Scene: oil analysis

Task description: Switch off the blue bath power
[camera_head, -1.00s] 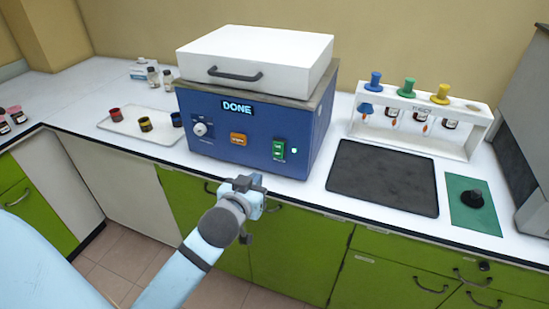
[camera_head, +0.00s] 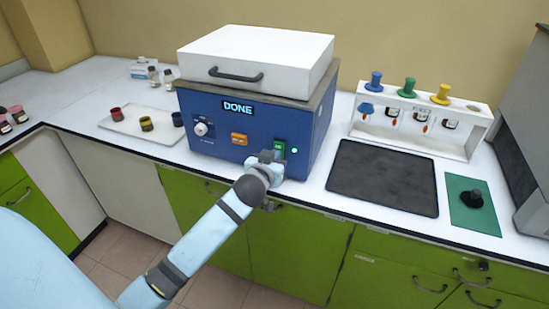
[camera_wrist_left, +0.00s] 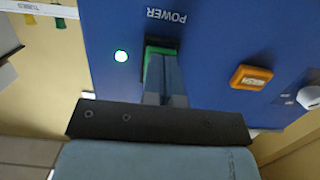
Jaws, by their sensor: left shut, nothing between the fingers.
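The blue bath (camera_head: 215,135) stands on the counter with a white lid (camera_head: 262,55) closed on top; its display reads DONE. Its green power switch (camera_head: 279,148) is on the front face at the right, partly hidden by my left gripper. My right gripper is not in view.
An orange button (camera_head: 239,139) and a white knob (camera_head: 201,129) are also on the front face. A dark mat (camera_head: 384,178) and a white rack (camera_head: 425,120) stand to the right. A white tray (camera_head: 128,122) with small cups is at left.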

